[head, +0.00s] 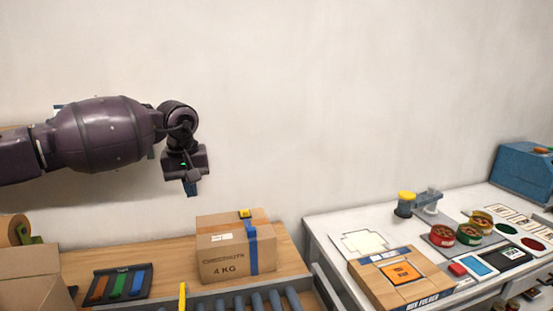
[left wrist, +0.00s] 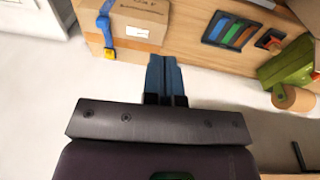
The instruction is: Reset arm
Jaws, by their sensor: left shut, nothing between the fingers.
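My left arm comes in from the left in the head view, raised in front of the wall. My left gripper (head: 191,188) points down, above and to the left of a cardboard box marked 4 KG (head: 222,262). In the left wrist view the blue fingers of my left gripper (left wrist: 166,70) are together with nothing between them. The box (left wrist: 135,22), with a blue strap, lies beyond the fingertips there, apart from them. My right gripper is in neither view.
The wooden table (head: 157,257) bears a tray of coloured strips (head: 119,284). A green tape dispenser (left wrist: 291,64) stands nearby. Rollers (head: 240,302) run along the front. A white table (head: 323,226) at right holds a box folder (head: 412,283) and several tins. The air around the gripper is free.

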